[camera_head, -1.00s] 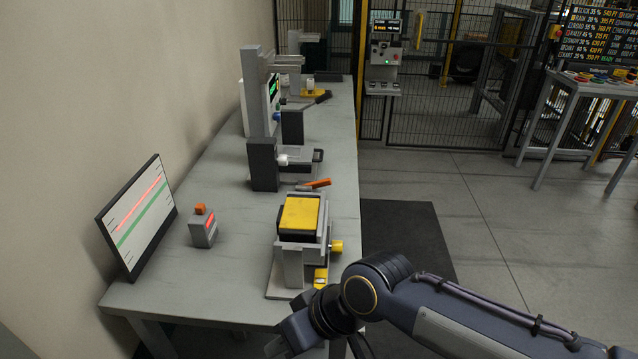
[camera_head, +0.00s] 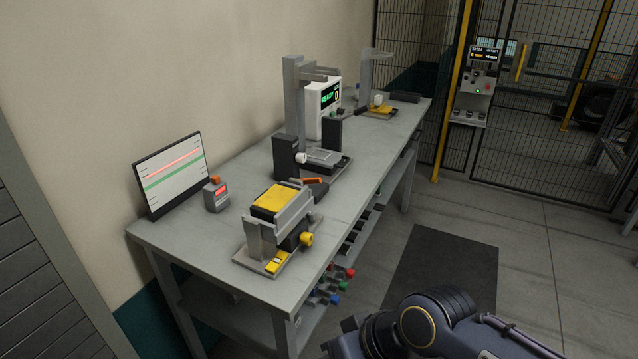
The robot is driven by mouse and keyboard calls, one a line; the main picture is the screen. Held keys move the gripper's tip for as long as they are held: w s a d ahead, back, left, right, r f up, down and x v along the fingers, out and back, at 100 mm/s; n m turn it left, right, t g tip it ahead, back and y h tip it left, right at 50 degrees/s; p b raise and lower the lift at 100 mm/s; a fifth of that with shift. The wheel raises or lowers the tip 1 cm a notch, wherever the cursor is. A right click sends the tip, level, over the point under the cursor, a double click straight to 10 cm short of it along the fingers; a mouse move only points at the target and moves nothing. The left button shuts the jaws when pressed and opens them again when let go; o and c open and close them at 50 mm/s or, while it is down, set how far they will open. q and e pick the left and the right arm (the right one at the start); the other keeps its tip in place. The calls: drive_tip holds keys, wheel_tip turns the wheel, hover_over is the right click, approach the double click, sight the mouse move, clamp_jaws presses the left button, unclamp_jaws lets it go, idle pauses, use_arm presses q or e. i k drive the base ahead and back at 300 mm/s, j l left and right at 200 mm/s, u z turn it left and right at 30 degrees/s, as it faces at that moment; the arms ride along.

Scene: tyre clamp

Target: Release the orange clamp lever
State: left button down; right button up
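The orange clamp lever (camera_head: 312,180) shows as a short orange bar at the far side of a grey clamp fixture on the workbench. The fixture holds a yellow-topped block (camera_head: 276,199) and has a yellow knob (camera_head: 306,239) on its right side. My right arm comes in at the bottom right, in front of the bench and apart from the lever. Its gripper lies at or below the picture's bottom edge, so its fingers cannot be made out. My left gripper is out of view.
The grey workbench (camera_head: 200,255) runs along the wall. A monitor (camera_head: 170,172) and a small grey box with a red display (camera_head: 216,197) stand left of the fixture. A grey press station (camera_head: 293,105) stands behind it. A dark mat (camera_head: 440,275) lies on the open floor at right.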

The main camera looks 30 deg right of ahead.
sight(316, 181)
drive_tip(key=l+u, duration=0.15)
drive_tip(key=l, duration=0.25)
drive_tip(key=k+l+u, duration=0.15)
drive_tip(key=l, duration=0.25)
drive_tip(key=k+l+u, duration=0.15)
drive_tip(key=l, duration=0.25)
drive_tip(key=k+l+u, duration=0.15)
drive_tip(key=l, duration=0.25)
drive_tip(key=i+l+u, duration=0.2)
drive_tip(key=l+u, duration=0.25)
drive_tip(key=l, duration=1.05)
drive_tip(key=l+u, duration=0.4)
drive_tip(key=l, duration=1.05)
